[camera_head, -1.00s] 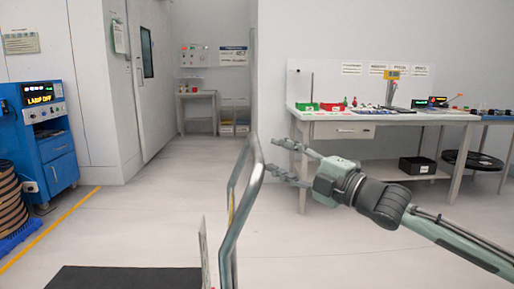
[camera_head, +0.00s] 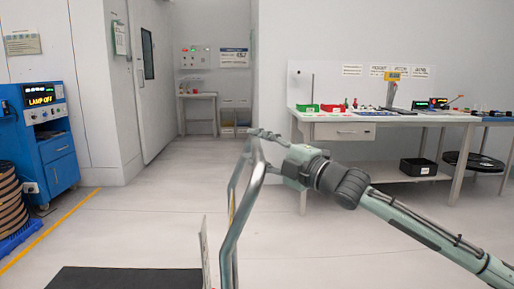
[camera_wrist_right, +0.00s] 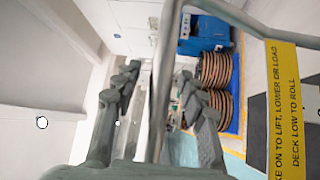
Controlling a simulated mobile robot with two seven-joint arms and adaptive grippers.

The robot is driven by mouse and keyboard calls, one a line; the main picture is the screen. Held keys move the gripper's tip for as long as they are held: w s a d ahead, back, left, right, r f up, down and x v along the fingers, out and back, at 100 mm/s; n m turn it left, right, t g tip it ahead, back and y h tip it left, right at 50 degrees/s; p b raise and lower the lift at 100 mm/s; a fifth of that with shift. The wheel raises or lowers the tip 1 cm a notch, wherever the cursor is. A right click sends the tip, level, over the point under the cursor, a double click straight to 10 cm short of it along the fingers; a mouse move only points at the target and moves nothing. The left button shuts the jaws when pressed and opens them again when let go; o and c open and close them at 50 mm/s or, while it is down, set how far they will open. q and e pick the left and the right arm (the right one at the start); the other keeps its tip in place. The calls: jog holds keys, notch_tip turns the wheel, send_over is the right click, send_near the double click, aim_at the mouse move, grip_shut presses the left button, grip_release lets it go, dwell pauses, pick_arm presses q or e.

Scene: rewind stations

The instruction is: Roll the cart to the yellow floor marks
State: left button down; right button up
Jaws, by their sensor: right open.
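The cart shows its grey tube handle (camera_head: 229,246) and a dark flat deck (camera_head: 125,280) at the bottom of the head view. My right gripper (camera_head: 261,147) is open at the upper part of the handle. In the right wrist view the handle tube (camera_wrist_right: 163,75) runs between the two open fingers. I cannot tell whether they touch it. A yellow label (camera_wrist_right: 287,110) with black text is on the cart there, partly cut off, reading "deck low to roll". A yellow floor line (camera_head: 50,228) runs along the left. My left gripper is not in view.
A blue cabinet (camera_head: 48,140) with a "LAMP OFF" display and a coil (camera_head: 10,200) stand at the left. A workbench (camera_head: 390,117) with bins stands at the right, a black box (camera_head: 418,167) on its lower shelf. The middle floor is clear.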

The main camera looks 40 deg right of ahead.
grip_shut()
dwell(0.3)
